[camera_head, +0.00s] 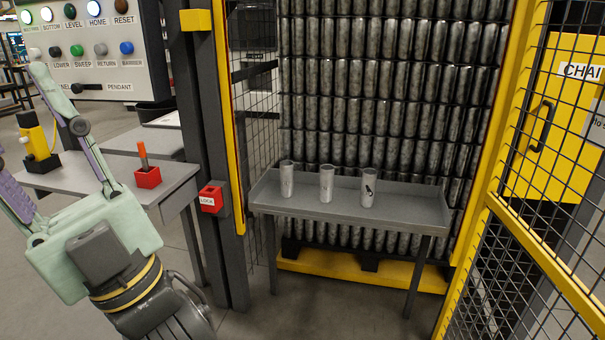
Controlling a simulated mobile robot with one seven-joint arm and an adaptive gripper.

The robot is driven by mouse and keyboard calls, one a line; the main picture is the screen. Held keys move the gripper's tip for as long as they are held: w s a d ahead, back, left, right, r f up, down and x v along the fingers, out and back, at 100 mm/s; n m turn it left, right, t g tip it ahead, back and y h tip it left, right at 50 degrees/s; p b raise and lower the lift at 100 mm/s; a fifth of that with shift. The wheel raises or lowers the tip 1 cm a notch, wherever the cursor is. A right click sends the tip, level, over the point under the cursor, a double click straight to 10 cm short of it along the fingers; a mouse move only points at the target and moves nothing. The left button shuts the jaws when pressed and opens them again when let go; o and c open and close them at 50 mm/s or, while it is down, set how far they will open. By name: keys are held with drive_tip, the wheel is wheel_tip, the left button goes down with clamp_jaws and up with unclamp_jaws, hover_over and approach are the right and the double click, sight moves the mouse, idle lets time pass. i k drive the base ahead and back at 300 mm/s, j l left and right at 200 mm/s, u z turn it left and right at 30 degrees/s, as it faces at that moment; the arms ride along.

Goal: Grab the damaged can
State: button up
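Three grey cans stand upright on a grey metal tray table (410,212) inside the yellow-framed opening. The left can (287,180) and the middle can (326,184) show only faint marks. The right can (368,192) has a dark black mark on its side; I cannot tell whether it is a dent, a hole or print. My gripper (22,110) is at the far left, well away from the cans. Its fingers are spread apart with nothing seen between them, and the left finger is partly cut off by the picture edge.
A dark post (205,130) with a red lock box (212,198) stands between my gripper and the tray table. A side table (185,172) holds a red holder (147,177). A yellow mesh door (500,210) is at right. Stacked cans (390,90) fill the back.

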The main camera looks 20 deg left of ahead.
sight(286, 184)
drive_tip(key=i+j+z, duration=0.1)
drive_tip(key=i+j, duration=0.15)
drive_tip(key=i+j+z, duration=0.1)
drive_tip(key=j, duration=0.3)
drive_tip(key=i+j+z, duration=0.1)
drive_tip(key=i+j, duration=0.2)
drive_tip(key=i+j+z, duration=0.1)
drive_tip(key=j, duration=0.35)
drive_tip(key=i+j+z, duration=0.1)
drive_tip(key=i+j, duration=0.2)
drive_tip(key=i+j+z, duration=0.1)
drive_tip(key=j, duration=0.4)
drive_tip(key=i+j+z, duration=0.1)
drive_tip(key=i+j, duration=0.15)
drive_tip(key=j, duration=0.15)
